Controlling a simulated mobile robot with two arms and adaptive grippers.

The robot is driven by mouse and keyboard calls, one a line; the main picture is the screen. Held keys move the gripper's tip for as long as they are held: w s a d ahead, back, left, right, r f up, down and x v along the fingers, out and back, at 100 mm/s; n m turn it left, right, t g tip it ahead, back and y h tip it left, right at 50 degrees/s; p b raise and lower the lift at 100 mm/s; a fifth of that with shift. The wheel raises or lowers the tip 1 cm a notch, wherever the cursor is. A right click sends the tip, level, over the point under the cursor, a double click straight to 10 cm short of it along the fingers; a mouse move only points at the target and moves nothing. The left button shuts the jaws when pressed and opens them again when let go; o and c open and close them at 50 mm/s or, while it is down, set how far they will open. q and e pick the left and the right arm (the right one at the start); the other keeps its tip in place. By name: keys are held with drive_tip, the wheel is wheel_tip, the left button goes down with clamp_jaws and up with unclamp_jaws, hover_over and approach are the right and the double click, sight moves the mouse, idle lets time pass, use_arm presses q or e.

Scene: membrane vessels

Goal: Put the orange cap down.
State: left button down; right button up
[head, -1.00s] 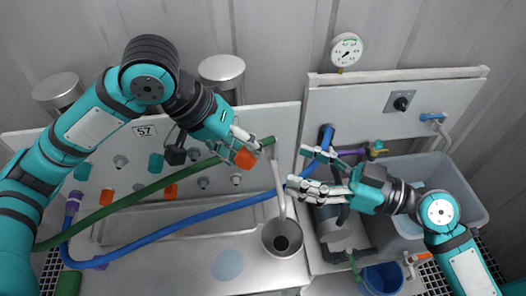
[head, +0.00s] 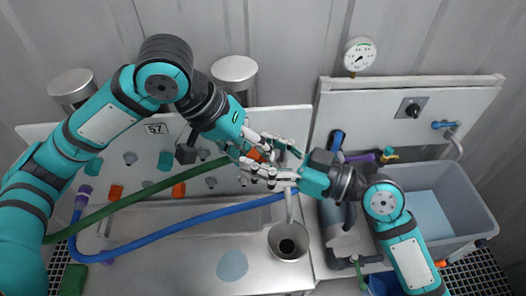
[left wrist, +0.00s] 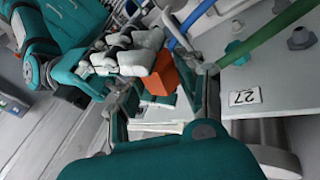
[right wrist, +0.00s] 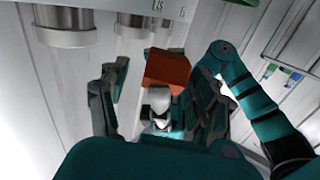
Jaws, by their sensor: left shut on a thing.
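The orange cap (head: 254,155) is held in the fingers of my left gripper (head: 259,149), in front of the panel. It shows clearly as an orange block in the left wrist view (left wrist: 163,75) and in the right wrist view (right wrist: 167,69). My right gripper (right wrist: 155,95) is open, with its fingers apart on either side of the cap's end. In the head view the fingers of both grippers overlap around the cap and partly hide it. I cannot tell whether the right fingers touch it.
A green hose (head: 140,196) and a blue hose (head: 180,223) run across the bench. A metal funnel cup (head: 288,241) stands below the grippers. Other orange caps (head: 179,190) sit on the panel. A grey tub (head: 455,205) is at the right.

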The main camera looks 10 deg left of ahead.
drive_tip(key=c, duration=1.1)
use_arm(q)
drive_tip(key=c, duration=0.7)
unclamp_jaws()
drive_tip(key=shift+r, duration=0.1)
